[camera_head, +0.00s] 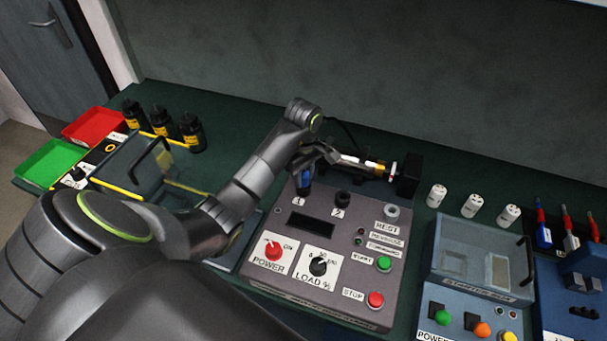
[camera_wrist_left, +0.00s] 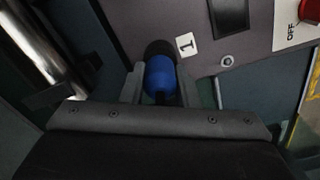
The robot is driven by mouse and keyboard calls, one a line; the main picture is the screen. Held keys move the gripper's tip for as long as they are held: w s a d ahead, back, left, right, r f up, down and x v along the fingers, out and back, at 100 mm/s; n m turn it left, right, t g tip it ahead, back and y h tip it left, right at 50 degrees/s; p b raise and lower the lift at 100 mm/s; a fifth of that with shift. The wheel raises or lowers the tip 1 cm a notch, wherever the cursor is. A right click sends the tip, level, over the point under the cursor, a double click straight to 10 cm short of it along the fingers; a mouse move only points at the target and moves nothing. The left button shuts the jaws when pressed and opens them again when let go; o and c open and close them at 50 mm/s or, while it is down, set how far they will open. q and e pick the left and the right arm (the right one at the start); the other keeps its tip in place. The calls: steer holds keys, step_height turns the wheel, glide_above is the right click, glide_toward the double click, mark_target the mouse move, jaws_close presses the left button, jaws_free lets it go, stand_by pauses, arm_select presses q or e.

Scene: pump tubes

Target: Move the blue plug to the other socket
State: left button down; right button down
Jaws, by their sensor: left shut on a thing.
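The blue plug (camera_head: 304,186) is at socket 1, at the upper left of the grey control box (camera_head: 270,283). The blue plug (camera_wrist_left: 160,76) also shows in the left wrist view, between the two fingers and against the dark socket beside the label 1. My left gripper (camera_head: 306,168) is above the plug and shut on it. The left gripper (camera_wrist_left: 160,82) fills the lower middle of the wrist view. Socket 2 (camera_head: 342,198) is dark, has no plug in it, and lies right of socket 1. A round REST holder (camera_head: 392,211) is further right. My right gripper is not in view.
Behind the box is a pump (camera_head: 407,175) with a shaft. Red (camera_head: 95,126) and green (camera_head: 48,162) trays and black bottles (camera_head: 160,120) are at left. White cylinders (camera_head: 472,205) and a blue station box (camera_head: 480,262) are at right.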

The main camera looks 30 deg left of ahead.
arm_select(q)
steer(key=shift+f+b, duration=0.3)
steer(key=shift+f, duration=0.05)
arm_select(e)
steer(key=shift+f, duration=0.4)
arm_select(q)
steer(key=c, duration=1)
jaws_free()
steer(key=shift+c, duration=0.2)
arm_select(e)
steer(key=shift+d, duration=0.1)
arm_select(q)
steer(key=shift+r, duration=0.1)
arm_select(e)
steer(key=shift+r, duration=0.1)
